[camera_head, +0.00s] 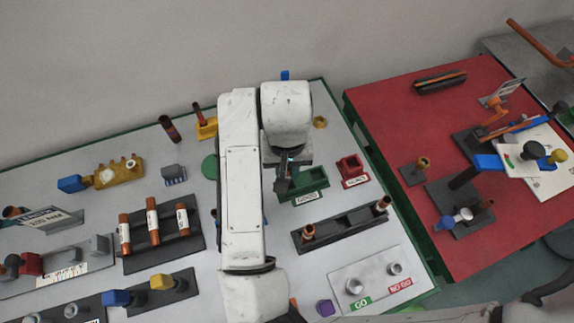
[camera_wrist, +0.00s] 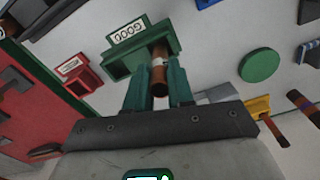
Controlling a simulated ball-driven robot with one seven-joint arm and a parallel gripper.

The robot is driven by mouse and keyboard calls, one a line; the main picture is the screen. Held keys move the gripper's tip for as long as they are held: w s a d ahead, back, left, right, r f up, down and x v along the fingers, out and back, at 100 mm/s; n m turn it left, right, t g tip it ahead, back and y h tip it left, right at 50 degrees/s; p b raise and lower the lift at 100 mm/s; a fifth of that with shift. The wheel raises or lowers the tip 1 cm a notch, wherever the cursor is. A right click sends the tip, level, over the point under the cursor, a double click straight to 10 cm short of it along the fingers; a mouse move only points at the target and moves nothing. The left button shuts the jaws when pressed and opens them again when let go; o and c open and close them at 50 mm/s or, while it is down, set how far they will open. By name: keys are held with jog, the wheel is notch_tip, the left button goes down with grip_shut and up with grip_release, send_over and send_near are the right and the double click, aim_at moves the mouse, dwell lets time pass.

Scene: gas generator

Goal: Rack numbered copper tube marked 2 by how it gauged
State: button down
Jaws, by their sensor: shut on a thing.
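My gripper (camera_wrist: 160,85) is shut on a copper tube (camera_wrist: 159,75) with a pale band, in the wrist view. Any number on it is unreadable. The tube's far end overlaps the green tray (camera_wrist: 117,62) labelled GOOD; I cannot tell whether it is above or inside it. In the head view my gripper (camera_head: 283,185) is at the left end of the green tray (camera_head: 310,182), and the held tube is hidden. The red tray (camera_head: 350,166) with a white label stands right of the green one; it also shows in the wrist view (camera_wrist: 85,80).
Three copper tubes with white bands stand in a dark rack (camera_head: 165,257) at left. A gauge plate (camera_head: 375,278) marked GO and NO GO lies at front right. A dark holder (camera_head: 345,230) with copper pieces at both ends lies between the plate and the trays.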

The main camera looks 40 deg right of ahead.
jog(key=shift+f+b, duration=0.95)
jog(key=shift+f, duration=0.4)
jog(key=c, duration=0.9)
grip_release()
notch_tip(320, 180, up, 11)
jog(key=shift+f+p, duration=0.1)
jog(key=shift+p, duration=0.55)
